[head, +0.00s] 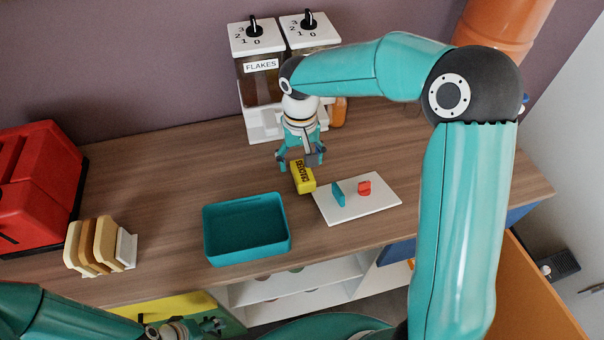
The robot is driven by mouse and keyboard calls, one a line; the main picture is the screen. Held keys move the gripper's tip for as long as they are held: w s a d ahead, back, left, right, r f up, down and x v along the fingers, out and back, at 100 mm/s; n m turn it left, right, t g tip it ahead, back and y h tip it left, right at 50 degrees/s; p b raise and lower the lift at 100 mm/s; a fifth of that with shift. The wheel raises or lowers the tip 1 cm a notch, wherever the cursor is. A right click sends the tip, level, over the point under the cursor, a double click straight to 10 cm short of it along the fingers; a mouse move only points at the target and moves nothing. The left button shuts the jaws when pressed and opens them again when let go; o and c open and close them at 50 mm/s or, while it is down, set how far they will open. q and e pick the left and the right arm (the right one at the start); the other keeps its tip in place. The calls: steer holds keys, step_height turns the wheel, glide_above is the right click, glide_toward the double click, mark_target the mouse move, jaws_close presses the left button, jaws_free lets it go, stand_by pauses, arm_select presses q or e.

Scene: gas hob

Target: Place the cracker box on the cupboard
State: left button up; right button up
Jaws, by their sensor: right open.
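The yellow cracker box (303,180), with dark lettering, lies on the brown wooden top, between the teal bin and the white board. My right gripper (300,162) comes down from above at the far end of the box. Its fingers are open and spread near the box; whether they touch it I cannot tell. The cupboard appears to be the unit with the wooden top (150,190) and white open shelves (290,288) below its front edge. My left gripper (208,326) is low at the bottom left, in front of the unit, partly cut off; its finger opening is unclear.
A teal open bin (246,257) stands left of the box. A white board (372,206) with a teal piece and a red piece lies to the right. Two dispensers (262,85) stand behind my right gripper. A toast rack (100,246) and red appliance (38,180) stand left.

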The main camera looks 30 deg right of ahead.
mark_target(303, 171)
steer(key=f, duration=0.3)
steer(key=f+p, duration=0.1)
steer(key=f, duration=0.1)
steer(key=shift+s+d, duration=0.1)
steer(key=shift+s, duration=0.2)
steer(key=shift+r, duration=0.1)
steer(key=c, duration=1.2)
